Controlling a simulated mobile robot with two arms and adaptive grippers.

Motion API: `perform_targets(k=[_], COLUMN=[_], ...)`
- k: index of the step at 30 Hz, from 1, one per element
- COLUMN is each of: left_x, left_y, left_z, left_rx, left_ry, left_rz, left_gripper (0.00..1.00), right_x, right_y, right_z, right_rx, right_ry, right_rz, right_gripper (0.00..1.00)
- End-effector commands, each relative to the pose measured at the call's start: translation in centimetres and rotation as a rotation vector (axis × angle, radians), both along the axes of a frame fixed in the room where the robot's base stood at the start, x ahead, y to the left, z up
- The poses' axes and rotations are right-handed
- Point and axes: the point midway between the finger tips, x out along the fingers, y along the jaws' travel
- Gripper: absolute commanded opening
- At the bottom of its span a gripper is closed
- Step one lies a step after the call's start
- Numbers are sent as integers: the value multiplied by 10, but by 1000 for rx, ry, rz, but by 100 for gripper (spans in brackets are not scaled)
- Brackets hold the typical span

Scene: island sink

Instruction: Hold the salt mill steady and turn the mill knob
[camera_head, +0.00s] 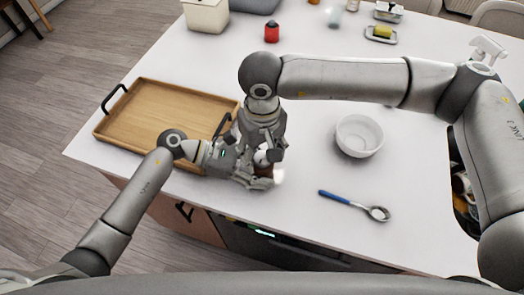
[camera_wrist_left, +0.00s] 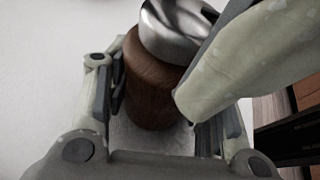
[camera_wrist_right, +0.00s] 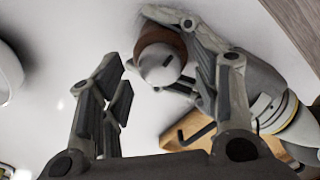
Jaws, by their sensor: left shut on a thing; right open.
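The salt mill has a brown wooden body (camera_wrist_left: 152,85) and a shiny metal knob (camera_wrist_left: 172,32) on top. It stands upright on the white island top, near the front edge. My left gripper (camera_head: 262,178) is shut on the wooden body, with fingers on both sides of it. My right gripper (camera_head: 266,147) is above the mill, pointing down. In the right wrist view its fingers (camera_wrist_right: 172,78) are open, and the knob (camera_wrist_right: 160,64) shows between and beyond them, with no clear contact. In the head view the grippers hide most of the mill.
A wooden tray (camera_head: 160,118) with dark handles lies on the left. A white bowl (camera_head: 360,136) and a blue-handled spoon (camera_head: 350,202) are on the right. A red item (camera_head: 271,32) and a yellow sponge (camera_head: 382,31) in a dish stand at the back. The middle of the top is clear.

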Motion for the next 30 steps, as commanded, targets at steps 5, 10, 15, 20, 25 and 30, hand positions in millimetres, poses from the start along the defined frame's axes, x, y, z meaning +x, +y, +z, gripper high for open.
perform_targets(k=[5, 10, 15, 20, 25, 30], left_x=[0, 0, 0, 0, 0, 0], left_y=[0, 0, 0, 0, 0, 0], left_z=[0, 0, 0, 0, 0, 0], left_rx=[0, 0, 0, 0, 0, 0], left_ry=[-1, -1, -1, -1, 0, 0], left_rz=[1, 1, 1, 1, 0, 0], left_gripper=[21, 21, 21, 21, 21, 21], right_x=[0, 0, 0, 0, 0, 0], right_y=[0, 0, 0, 0, 0, 0], right_z=[-5, -5, -5, -5, -4, -4], right_rx=[0, 0, 0, 0, -1, -1], right_ry=[0, 0, 0, 0, 0, -1], right_rz=[1, 1, 1, 1, -3, -38], right_gripper=[58, 58, 37, 17, 12, 12])
